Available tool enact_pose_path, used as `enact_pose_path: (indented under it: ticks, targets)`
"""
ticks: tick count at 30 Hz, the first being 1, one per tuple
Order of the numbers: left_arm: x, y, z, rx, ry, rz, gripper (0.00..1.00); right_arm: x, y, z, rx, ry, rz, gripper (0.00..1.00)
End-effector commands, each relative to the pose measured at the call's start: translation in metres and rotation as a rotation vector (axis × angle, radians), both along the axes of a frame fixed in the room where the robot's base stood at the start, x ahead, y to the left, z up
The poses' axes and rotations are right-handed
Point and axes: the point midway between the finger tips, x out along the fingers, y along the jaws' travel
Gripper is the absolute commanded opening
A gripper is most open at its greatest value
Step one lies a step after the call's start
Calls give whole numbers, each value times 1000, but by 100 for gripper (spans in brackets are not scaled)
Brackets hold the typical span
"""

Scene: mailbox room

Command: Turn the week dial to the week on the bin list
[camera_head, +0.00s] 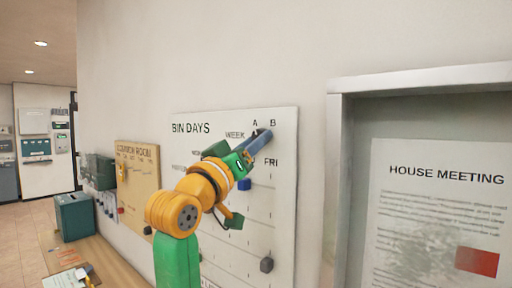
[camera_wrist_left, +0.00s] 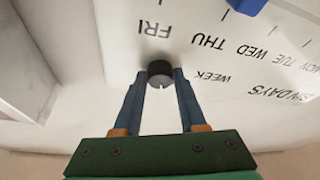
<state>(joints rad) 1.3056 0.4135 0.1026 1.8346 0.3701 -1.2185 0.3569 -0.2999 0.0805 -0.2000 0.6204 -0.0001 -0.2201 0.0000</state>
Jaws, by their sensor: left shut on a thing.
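The white BIN DAYS board (camera_head: 285,190) hangs on the wall, with the word WEEK and the letters A and B near its top right corner. My left gripper (camera_head: 262,137) reaches up to that corner, just below A and B. In the left wrist view, its two blue-grey fingers are shut on the dark round week dial (camera_wrist_left: 160,70), one on each side. A small light mark shows at the dial's near edge. In the head view the fingers hide most of the dial, so I cannot tell which letter it points to. My right gripper is not in view.
A blue block (camera_head: 244,184) and a dark block (camera_head: 267,265) sit on the board. A framed HOUSE MEETING notice (camera_head: 430,200) stands out to the right. A COMMON ROOM board (camera_head: 138,190) and a teal box (camera_head: 75,217) on a wooden ledge are at left.

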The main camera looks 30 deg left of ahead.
Motion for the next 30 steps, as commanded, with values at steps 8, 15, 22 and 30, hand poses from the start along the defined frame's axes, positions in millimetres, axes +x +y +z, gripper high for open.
enact_pose_path:
  ticks: [8, 15, 22, 30]
  targets:
    - [-1, 4, 2, 258, -25, 5, 0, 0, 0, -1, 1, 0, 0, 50]
    - [-1, 7, 4, 484, -42, 6, 0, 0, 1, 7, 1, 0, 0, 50]
    - [-1, 8, 5, 686, -59, 5, 0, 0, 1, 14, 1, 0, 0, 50]
    - [-1, 10, 5, 870, -76, 5, 0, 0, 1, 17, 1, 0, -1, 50]
